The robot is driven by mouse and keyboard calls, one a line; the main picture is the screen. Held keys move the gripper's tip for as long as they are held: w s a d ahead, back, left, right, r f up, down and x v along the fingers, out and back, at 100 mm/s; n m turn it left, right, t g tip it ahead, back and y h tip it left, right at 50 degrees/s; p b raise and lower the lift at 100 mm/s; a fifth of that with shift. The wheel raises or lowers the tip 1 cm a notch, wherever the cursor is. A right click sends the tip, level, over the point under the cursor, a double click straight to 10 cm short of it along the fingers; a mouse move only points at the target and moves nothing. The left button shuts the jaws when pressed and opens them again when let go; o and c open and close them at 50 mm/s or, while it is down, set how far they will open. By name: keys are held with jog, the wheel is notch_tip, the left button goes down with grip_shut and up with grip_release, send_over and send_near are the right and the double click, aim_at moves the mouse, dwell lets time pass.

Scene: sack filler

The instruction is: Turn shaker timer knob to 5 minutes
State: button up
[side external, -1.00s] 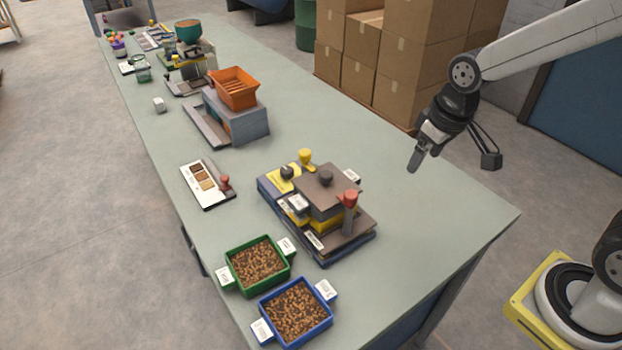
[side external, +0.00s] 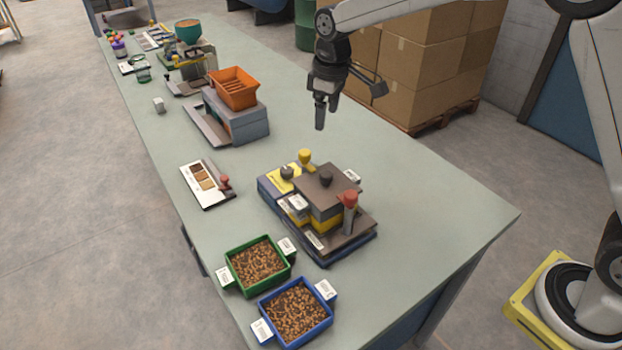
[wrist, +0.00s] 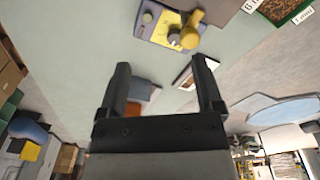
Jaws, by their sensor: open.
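The shaker (side external: 318,212) is a dark-blue-based machine with a dark top plate and a red-topped post, at the near middle of the bench in the side view. At its far end a yellow panel (side external: 275,182) carries a small grey knob (side external: 287,172). A taller yellow knob (side external: 305,157) stands beside it. In the wrist view the panel (wrist: 157,22), grey knob (wrist: 174,40) and yellow knob (wrist: 191,30) show at the top. Dial marks are too small to read. My gripper (side external: 327,112) is open and empty, above the bench beyond the shaker, touching nothing.
An orange hopper machine (side external: 236,110) stands beyond the shaker to the left. A white sample card (side external: 206,184) lies at left. Green (side external: 228,283) and blue (side external: 298,344) trays of brown pellets sit at the near end.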

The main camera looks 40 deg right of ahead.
jog(key=w+a+f+n, duration=0.2)
jog(key=w+a, duration=0.3)
jog(key=w, duration=0.1)
jog(key=n, duration=0.1)
send_over(287, 169)
jog(key=shift+g, duration=0.4)
jog(key=shift+f, duration=3.45)
jog(key=shift+f, duration=0.1)
jog(key=shift+f, duration=3.75)
grip_shut()
